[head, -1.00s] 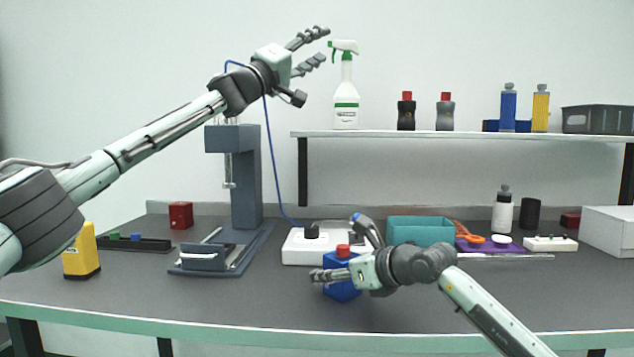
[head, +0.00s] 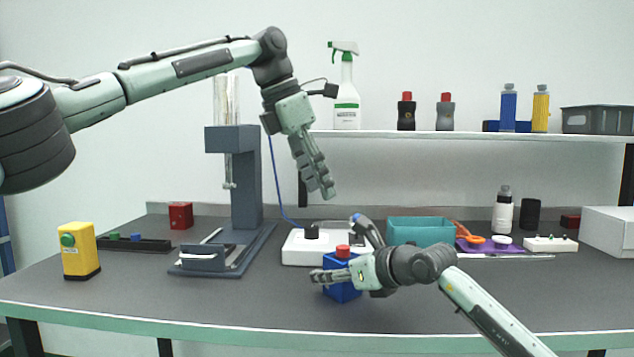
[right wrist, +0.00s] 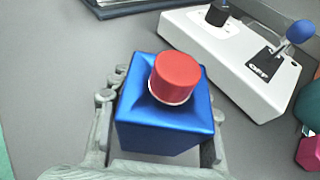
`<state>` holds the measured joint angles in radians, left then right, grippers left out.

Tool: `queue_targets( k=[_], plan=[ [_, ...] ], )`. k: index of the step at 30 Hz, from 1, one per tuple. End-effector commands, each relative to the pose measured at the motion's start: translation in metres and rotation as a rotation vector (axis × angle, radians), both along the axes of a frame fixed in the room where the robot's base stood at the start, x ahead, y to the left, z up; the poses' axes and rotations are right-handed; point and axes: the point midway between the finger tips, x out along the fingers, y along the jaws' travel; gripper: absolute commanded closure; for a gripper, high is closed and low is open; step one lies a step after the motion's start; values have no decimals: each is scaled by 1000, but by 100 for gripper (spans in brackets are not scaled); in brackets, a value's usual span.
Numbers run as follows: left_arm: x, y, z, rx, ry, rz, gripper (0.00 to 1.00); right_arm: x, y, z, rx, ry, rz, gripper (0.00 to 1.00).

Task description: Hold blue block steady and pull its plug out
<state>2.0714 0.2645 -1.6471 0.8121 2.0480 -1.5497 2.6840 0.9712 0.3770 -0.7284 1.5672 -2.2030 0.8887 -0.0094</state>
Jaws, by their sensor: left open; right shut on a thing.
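The blue block (head: 342,292) stands upright on the table near its front middle. Its red plug (head: 343,251) sits in the top; the right wrist view shows the block (right wrist: 165,130) and the round red plug (right wrist: 175,76) with a pale ring at its base. My right gripper (head: 345,250) is shut on the block, with a finger on either side of it. My left gripper (head: 324,185) is open and empty, pointing down well above the block and slightly to its left. The block's lower part is partly hidden by my right gripper.
Behind the block is a white control box (head: 298,251) with a black knob and a blue-topped lever. A teal bin (head: 420,231) stands to its right. A grey press (head: 247,185) stands to the left, and a yellow box (head: 80,252) farther left. The table front is clear.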

Motion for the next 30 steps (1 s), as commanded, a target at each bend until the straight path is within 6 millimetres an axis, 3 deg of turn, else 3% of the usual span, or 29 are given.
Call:
queue_targets(
  k=[3, 8, 21, 30],
  plan=[
    [-12, -2, -3, 1, 48, -12, 54, 0, 0, 0, -1, 1, 0, 88],
    [-11, -8, -19, 2, 56, -14, 54, 0, 0, 0, -1, 1, 0, 88],
    [4, -35, -92, 1, 53, -13, 54, 0, 0, 0, -1, 1, 0, 88],
    [8, -42, -111, -1, 51, -13, 54, 0, 0, 0, -1, 1, 0, 88]
  ],
)
